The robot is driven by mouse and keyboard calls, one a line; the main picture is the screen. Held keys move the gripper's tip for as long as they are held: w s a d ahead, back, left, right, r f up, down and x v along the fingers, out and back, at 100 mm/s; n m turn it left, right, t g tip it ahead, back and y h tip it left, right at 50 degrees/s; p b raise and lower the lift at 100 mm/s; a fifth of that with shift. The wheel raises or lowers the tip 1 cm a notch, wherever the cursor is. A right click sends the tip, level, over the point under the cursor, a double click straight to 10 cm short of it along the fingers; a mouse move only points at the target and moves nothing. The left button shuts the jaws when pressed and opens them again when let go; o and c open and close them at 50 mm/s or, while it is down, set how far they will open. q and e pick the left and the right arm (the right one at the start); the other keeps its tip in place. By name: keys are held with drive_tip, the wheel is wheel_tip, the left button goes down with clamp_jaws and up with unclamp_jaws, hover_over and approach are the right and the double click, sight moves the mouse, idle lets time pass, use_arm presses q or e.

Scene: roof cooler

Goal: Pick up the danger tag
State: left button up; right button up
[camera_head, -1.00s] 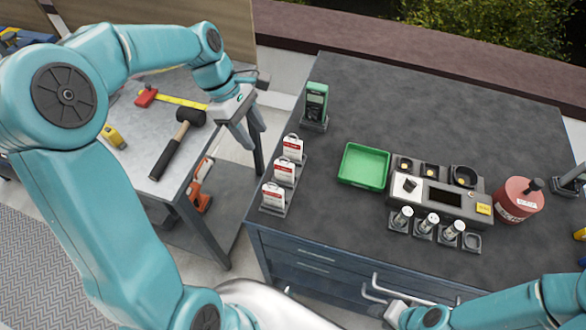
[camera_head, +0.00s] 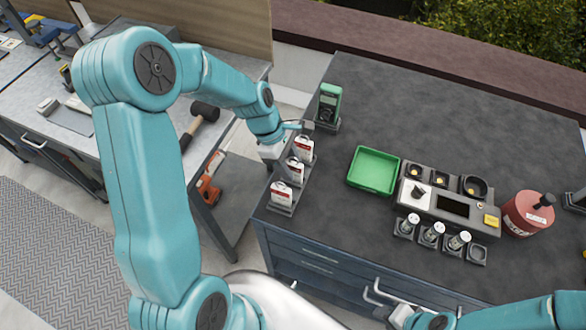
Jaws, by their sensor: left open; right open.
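Three white tags with red bands, the danger tags, stand in a row on a dark rack (camera_head: 284,210) at the worktop's left edge: a back tag (camera_head: 304,148), a middle tag (camera_head: 296,171) and a front tag (camera_head: 281,194). My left gripper (camera_head: 287,158) is open beside the back and middle tags, close to them. Its fingers are partly hidden, and I cannot tell whether they touch a tag. My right gripper (camera_head: 385,312) is open and low at the worktop's front, only partly visible.
A green meter (camera_head: 328,102) stands just behind the tags. A green tray (camera_head: 374,170), a grey device (camera_head: 447,203) and a red canister (camera_head: 528,213) are to the right. A mallet (camera_head: 202,113) lies on the left bench. The back of the worktop is clear.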

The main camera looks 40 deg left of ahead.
use_arm(q)
drive_tip(key=shift+w+x, duration=0.25)
drive_tip(key=shift+x, duration=0.85)
drive_tip(key=shift+s, duration=0.2)
drive_tip(key=shift+s+r, duration=0.1)
drive_tip(key=shift+c, duration=0.6)
drive_tip(key=shift+w+d, duration=0.1)
drive_tip(key=shift+w, duration=0.15)
clamp_jaws()
drive_tip(key=shift+s, duration=0.1)
